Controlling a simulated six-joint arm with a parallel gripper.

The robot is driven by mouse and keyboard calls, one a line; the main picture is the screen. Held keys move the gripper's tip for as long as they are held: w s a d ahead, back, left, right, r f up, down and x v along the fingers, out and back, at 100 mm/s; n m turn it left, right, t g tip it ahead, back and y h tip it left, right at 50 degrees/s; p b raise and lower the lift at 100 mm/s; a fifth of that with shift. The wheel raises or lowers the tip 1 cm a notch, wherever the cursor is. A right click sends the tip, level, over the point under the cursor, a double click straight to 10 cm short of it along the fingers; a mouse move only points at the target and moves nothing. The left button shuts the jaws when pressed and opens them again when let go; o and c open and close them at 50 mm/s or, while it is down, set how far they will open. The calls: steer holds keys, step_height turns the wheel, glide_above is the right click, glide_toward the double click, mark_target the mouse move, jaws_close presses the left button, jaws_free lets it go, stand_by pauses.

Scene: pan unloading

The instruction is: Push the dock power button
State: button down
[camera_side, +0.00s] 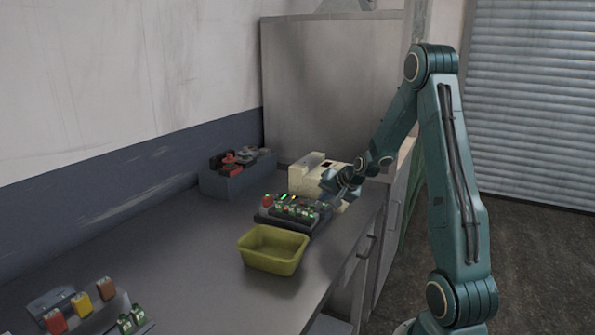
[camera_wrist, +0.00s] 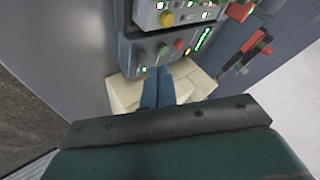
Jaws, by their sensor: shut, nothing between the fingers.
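The dock (camera_side: 290,209) is a dark unit with lit green lights on the counter, behind the yellow-green bin. In the wrist view a grey-blue panel (camera_wrist: 152,42) carries a yellow round knob (camera_wrist: 167,19), a red button (camera_wrist: 179,44) and small green-lit buttons (camera_wrist: 141,69). I cannot tell which one is the power button. My gripper (camera_side: 331,187) is shut and empty, close to the dock's right side and beside a cream box. In the wrist view its blue fingers (camera_wrist: 162,70) point at the lower panel edge; I cannot tell whether they touch it.
The cream box (camera_side: 306,181) stands right behind the dock. The yellow-green bin (camera_side: 273,262) is in front of it. A grey crate (camera_side: 236,182) of parts sits by the wall. Blocks and small modules (camera_side: 85,305) lie at the front left. The counter between is clear.

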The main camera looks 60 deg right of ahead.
mark_target(324, 212)
steer(key=shift+r, duration=0.1)
steer(key=shift+r, duration=2.95)
steer(key=s+a+r+n+g+y, duration=0.15)
steer(key=a+r+n, duration=0.25)
steer(key=a, duration=0.7)
steer(key=s+a+r+n+y, duration=0.15)
steer(key=a+r+n, duration=0.25)
steer(key=a, duration=0.8)
steer(key=s+a+n, duration=0.3)
steer(key=s+a, duration=0.2)
steer(key=s, duration=0.3)
steer(key=s+a+r+n+g, duration=0.1)
steer(key=s+a+n, duration=0.1)
steer(key=s+a, duration=0.4)
steer(key=shift+s+n+y, duration=0.4)
steer(key=shift+s, duration=0.7)
